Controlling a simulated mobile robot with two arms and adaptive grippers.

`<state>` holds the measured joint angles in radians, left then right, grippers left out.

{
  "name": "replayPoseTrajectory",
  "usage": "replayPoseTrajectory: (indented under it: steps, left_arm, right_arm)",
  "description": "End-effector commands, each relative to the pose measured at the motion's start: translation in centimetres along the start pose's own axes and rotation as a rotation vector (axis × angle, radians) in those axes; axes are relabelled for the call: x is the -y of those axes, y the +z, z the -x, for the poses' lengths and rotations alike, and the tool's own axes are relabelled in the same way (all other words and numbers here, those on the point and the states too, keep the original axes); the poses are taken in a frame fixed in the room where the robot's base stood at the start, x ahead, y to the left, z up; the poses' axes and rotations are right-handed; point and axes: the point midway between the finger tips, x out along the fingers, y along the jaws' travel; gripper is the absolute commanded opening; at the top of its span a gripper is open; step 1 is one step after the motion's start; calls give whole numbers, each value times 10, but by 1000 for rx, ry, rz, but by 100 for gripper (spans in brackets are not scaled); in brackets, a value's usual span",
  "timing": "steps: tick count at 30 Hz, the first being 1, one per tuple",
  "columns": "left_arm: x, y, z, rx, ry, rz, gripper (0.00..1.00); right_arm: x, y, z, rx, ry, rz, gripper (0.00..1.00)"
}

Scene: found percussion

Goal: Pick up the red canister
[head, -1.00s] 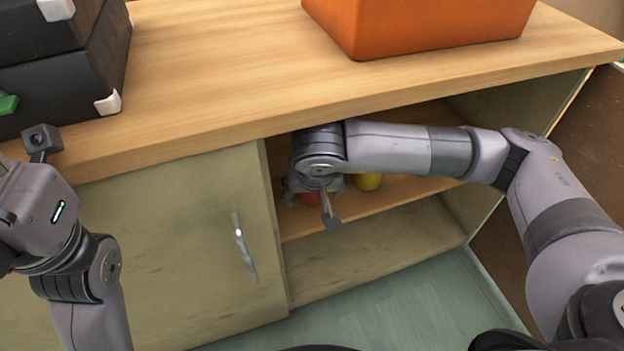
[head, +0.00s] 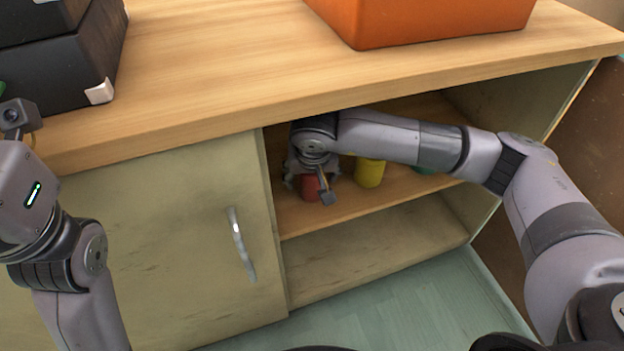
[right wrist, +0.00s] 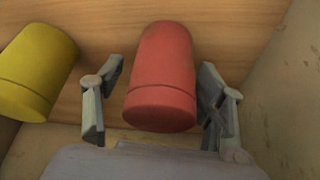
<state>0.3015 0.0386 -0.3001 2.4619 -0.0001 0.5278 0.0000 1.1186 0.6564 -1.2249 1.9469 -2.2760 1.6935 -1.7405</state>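The red canister (head: 309,188) stands on the cabinet's upper shelf, close to the closed door, partly hidden by my right gripper (head: 311,183). In the right wrist view the red canister (right wrist: 160,78) lies between the two open fingers of my right gripper (right wrist: 158,105). A gap shows at the left finger; the right finger is very near or against the canister, I cannot tell which. My left arm is at the left of the head view, and its gripper fingers are out of the picture.
A yellow canister (head: 369,172) stands right of the red one, and a green object (head: 424,169) is partly hidden behind my right arm. The cabinet door (head: 170,240) closes the left side. An orange bin (head: 430,22) and black cases (head: 62,75) stand on the top. The lower shelf (head: 375,248) is empty.

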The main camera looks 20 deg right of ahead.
Motion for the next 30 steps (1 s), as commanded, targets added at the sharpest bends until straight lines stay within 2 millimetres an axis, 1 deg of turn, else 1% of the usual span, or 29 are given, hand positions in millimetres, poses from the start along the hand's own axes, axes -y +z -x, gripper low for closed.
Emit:
replayPoseTrajectory:
  steps: [1, 2, 22, 23, 30]
  left_arm:
    - [0, 0, 0, 0, 0, 0, 29]
    - [0, 0, 0, 0, 0, 0, 29]
    - [0, 0, 0, 1, 0, 1, 29]
    - [0, 0, 0, 1, 0, 1, 29]
    - [0, 0, 0, 1, 0, 1, 29]
  right_arm:
    - [0, 0, 0, 0, 0, 0, 59]
    - [0, 0, 0, 0, 0, 0, 57]
    - [0, 0, 0, 0, 1, 0, 12]
    - [0, 0, 0, 0, 1, 0, 11]
    - [0, 0, 1, -1, 1, 0, 11]
